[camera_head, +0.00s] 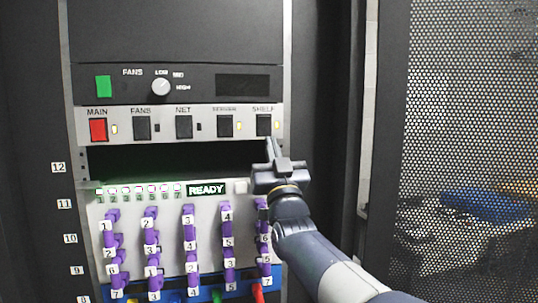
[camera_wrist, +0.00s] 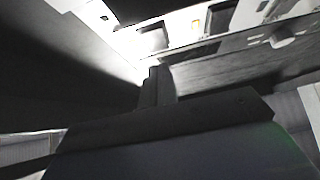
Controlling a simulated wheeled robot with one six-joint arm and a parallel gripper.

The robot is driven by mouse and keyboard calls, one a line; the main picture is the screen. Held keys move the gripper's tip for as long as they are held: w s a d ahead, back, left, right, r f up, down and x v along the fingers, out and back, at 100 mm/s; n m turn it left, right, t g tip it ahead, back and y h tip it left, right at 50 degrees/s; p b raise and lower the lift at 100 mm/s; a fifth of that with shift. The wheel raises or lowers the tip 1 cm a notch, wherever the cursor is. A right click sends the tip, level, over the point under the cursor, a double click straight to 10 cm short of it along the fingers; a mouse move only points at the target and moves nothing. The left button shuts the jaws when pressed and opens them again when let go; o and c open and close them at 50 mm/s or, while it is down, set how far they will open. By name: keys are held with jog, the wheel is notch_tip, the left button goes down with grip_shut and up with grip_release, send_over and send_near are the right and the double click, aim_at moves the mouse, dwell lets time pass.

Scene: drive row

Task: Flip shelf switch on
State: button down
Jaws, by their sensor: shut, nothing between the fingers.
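The shelf switch (camera_head: 263,125) is a black rocker at the right end of the white switch strip (camera_head: 221,113). A small pale yellow lamp (camera_head: 278,125) shows to its right. My gripper (camera_head: 271,145) is shut and empty, its fingertips just below the shelf switch and close to the strip's lower edge. I cannot tell whether the tips touch it. In the wrist view my shut fingers (camera_wrist: 155,82) point up toward the strip, where dark switches (camera_wrist: 219,18) and a yellow lamp (camera_wrist: 195,25) show. The rocker's tilt is too small to tell.
The red main switch (camera_head: 98,130) and other black switches share the strip. A fans panel with a knob (camera_head: 161,87) sits above. Below are a dark gap (camera_head: 170,160), a READY display (camera_head: 207,190) and several purple cables (camera_head: 188,235). A perforated door (camera_head: 470,120) stands at right.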

jog(key=s+d+f+b, duration=0.1)
jog(key=s+f+b, duration=0.1)
jog(key=s+f, duration=0.3)
notch_tip(320, 180, down, 3)
jog(key=shift+d+r+b, duration=0.2)
jog(key=shift+b, duration=0.15)
